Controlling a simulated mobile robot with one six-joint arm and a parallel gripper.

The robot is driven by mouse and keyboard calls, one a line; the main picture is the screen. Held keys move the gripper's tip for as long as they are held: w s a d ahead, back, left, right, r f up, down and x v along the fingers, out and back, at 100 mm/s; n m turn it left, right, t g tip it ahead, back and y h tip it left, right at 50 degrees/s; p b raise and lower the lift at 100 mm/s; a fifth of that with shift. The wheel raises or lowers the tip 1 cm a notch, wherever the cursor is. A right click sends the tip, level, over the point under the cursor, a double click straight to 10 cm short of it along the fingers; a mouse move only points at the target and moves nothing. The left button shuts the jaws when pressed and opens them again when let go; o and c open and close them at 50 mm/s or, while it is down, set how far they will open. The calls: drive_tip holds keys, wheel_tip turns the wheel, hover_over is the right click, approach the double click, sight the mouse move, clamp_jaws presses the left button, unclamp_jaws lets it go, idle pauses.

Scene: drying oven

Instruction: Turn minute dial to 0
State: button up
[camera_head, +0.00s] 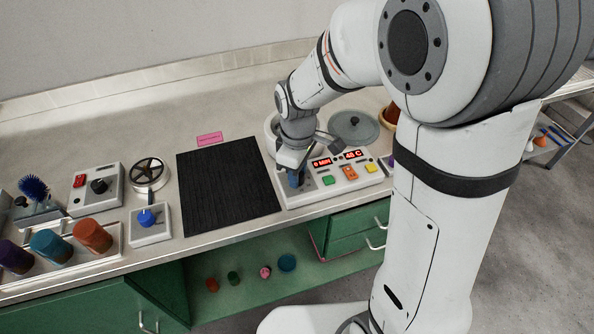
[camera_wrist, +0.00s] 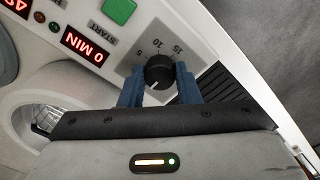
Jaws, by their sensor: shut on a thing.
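The minute dial (camera_wrist: 159,72) is a black round knob with a white pointer line, on the white control panel (camera_head: 335,186). Marks 5, 10 and 15 show around it in the wrist view. My gripper (camera_wrist: 158,88) has its two blue fingers on either side of the knob, shut on it. In the head view my gripper (camera_head: 296,178) is at the panel's left end and hides the dial. The minute display (camera_wrist: 86,46) reads "0 MIN", and the minute display also shows in the head view (camera_head: 321,163).
A second red display (camera_head: 354,154) reads about 48 C. A black mat (camera_head: 228,185) lies to the left. A grey round lid (camera_head: 354,127) is behind the panel.

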drive_tip(key=o, duration=1)
drive_tip(key=shift+c, duration=0.2)
drive_tip(key=shift+r, duration=0.1)
wheel_tip(320, 180, up, 8)
drive_tip(key=shift+f, duration=0.15)
drive_tip(key=s+d+r+m+t+p, duration=0.1)
drive_tip(key=s+d+r+m+t, duration=0.1)
drive_tip(key=s+d+m, duration=1)
drive_tip(key=shift+s+r+t, duration=0.3)
drive_tip(key=shift+s+r, duration=0.1)
drive_tip(key=shift+r, duration=0.3)
